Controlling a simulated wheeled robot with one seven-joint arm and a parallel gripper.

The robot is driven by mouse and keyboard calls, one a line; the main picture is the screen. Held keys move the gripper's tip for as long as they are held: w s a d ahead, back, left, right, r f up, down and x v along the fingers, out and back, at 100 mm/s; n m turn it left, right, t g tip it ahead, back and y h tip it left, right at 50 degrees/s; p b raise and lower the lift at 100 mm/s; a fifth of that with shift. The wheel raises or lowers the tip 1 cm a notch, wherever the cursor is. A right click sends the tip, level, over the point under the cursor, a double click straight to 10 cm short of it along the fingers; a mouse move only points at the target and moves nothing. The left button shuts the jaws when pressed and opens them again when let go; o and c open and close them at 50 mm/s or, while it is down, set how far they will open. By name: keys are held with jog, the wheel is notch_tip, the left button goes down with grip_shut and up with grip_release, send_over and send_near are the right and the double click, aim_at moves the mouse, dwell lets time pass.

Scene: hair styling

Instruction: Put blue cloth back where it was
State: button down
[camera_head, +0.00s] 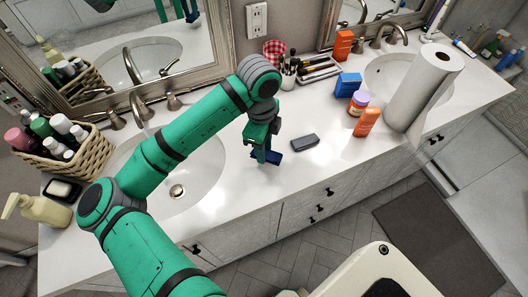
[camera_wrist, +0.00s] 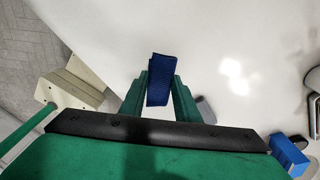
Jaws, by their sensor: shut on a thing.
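The blue cloth (camera_head: 268,156) is a small dark blue piece, held at the tips of my gripper (camera_head: 262,150) just above the white counter, right of the left sink. In the wrist view the blue cloth (camera_wrist: 161,80) stands between the two green fingers of my gripper (camera_wrist: 160,88), which is shut on it. The fingers hide part of the cloth. I cannot tell whether its lower edge touches the counter.
A dark grey block (camera_head: 305,142) lies on the counter just right of my gripper. Farther right are a blue box (camera_head: 347,85), an orange box (camera_head: 366,122), a small jar (camera_head: 358,103) and a paper towel roll (camera_head: 422,88). A basket of bottles (camera_head: 90,155) stands left.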

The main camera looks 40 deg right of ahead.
jog(key=shift+w+d+f, duration=0.4)
jog(key=shift+w+f, duration=0.1)
jog(key=shift+f, duration=0.15)
jog(key=shift+w+f, duration=0.2)
jog(key=shift+f, duration=1.55)
jog(key=c, duration=1.3)
grip_release()
jog(key=shift+d, duration=0.1)
jog(key=shift+c, duration=0.2)
jog(key=shift+r, duration=0.55)
notch_tip(320, 180, up, 11)
jog(key=shift+w, duration=0.15)
jog(key=shift+w, duration=0.1)
